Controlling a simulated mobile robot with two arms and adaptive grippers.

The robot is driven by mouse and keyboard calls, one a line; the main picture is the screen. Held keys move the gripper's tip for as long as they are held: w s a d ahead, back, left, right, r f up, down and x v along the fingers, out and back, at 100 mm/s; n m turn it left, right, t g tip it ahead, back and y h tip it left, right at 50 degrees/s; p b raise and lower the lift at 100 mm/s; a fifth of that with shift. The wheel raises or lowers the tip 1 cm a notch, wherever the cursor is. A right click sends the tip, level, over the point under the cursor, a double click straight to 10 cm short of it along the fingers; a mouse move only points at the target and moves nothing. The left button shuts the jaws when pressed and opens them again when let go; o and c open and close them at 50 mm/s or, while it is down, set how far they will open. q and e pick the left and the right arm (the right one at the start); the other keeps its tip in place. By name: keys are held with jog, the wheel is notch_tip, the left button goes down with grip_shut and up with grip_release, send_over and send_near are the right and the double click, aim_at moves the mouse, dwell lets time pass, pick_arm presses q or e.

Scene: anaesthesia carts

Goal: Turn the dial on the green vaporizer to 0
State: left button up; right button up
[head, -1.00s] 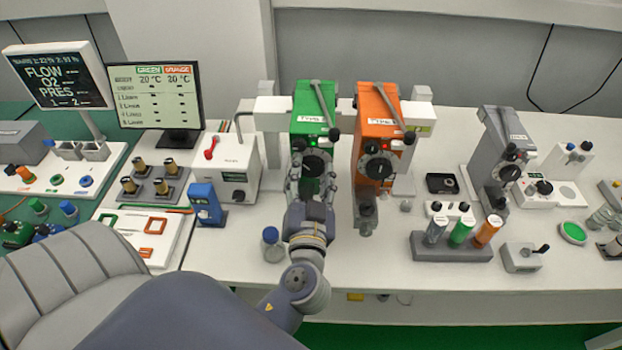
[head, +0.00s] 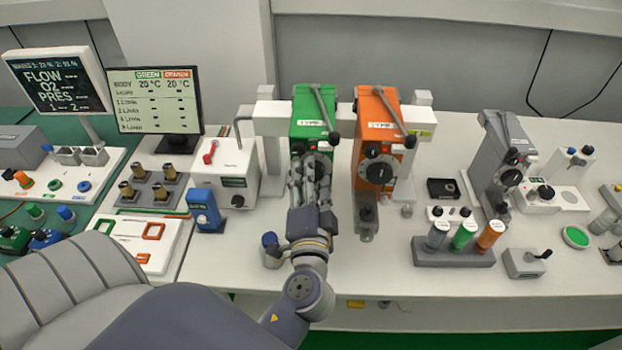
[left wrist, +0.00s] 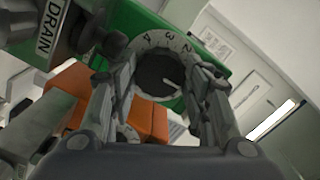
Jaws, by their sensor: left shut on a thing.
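The green vaporizer (head: 312,108) stands on the bench left of the orange one. Its black dial is hidden behind my left gripper (head: 311,168) in the head view. In the left wrist view the dial (left wrist: 158,72) sits on the green body, with a white pointer mark and numerals including 4, 3 and 2 on its ring. The left gripper's fingers (left wrist: 165,88) stand on both sides of the dial and are shut on it. The dial's setting cannot be read surely. My right gripper is not in view.
The orange vaporizer (head: 377,132) stands close on the right. A blue-capped bottle (head: 271,250) stands beside my left forearm, and a blue device (head: 205,210) is further left. A grey block with several coloured cylinders (head: 455,253) is to the right. The monitor (head: 155,98) stands behind.

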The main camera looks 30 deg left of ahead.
pick_arm(q)
jog(key=shift+r, duration=0.1)
dwell(0.4)
jog(key=o, duration=1.1)
jog(key=v, duration=0.8)
jog(key=shift+f, duration=0.2)
